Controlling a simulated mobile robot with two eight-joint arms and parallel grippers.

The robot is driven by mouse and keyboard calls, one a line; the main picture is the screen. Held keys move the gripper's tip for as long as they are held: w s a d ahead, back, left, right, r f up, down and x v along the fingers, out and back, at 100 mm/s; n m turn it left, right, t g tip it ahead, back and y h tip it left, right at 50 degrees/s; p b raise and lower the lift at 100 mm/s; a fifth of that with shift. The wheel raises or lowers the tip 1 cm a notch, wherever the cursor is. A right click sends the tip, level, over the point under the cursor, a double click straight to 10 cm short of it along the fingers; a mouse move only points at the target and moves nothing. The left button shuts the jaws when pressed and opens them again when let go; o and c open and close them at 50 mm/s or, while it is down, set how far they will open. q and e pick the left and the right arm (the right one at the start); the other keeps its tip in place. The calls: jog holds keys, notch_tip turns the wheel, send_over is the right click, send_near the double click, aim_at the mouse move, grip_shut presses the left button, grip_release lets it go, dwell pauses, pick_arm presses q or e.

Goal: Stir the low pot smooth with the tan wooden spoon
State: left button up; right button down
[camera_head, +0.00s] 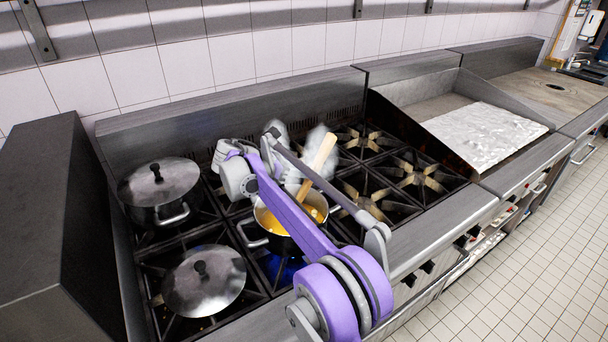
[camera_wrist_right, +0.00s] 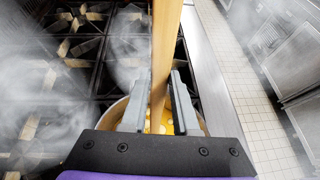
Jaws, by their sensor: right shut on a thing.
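The low pot (camera_head: 263,241) stands on a burner with blue flame beneath it. It holds yellow-orange contents, also visible in the right wrist view (camera_wrist_right: 181,128), with pale patches in them. The tan wooden spoon (camera_head: 320,161) leans with its handle up and right, its lower end down in the pot. In the right wrist view my right gripper (camera_wrist_right: 161,84) is shut on the spoon's handle (camera_wrist_right: 166,40) above the pot. In the head view my purple arm crosses the pot and hides part of it and the gripper. My left gripper is not in view.
Empty burners (camera_head: 412,174) lie to the right, then a griddle (camera_head: 485,137) with a pale covering. Steam blurs part of the view.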

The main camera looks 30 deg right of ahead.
aim_at(327, 140)
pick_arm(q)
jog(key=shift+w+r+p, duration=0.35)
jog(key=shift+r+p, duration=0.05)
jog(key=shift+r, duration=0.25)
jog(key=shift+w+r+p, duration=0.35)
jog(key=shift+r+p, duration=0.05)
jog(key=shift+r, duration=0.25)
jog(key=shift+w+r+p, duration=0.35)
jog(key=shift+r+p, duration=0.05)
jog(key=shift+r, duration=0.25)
pick_arm(e)
jog(key=shift+d+r, duration=0.6)
jog(key=shift+r, duration=0.55)
jog(key=shift+d+r, duration=0.6)
jog(key=shift+r, duration=0.55)
jog(key=shift+d+r, duration=0.6)
jog(key=shift+r, duration=0.55)
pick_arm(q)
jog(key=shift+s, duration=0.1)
pick_arm(e)
jog(key=shift+r, duration=0.1)
notch_tip(327, 140, up, 2)
jog(key=shift+r+p, duration=0.1)
jog(key=shift+p, duration=0.3)
jog(key=shift+w+r, duration=0.1)
jog(key=shift+r, duration=0.7)
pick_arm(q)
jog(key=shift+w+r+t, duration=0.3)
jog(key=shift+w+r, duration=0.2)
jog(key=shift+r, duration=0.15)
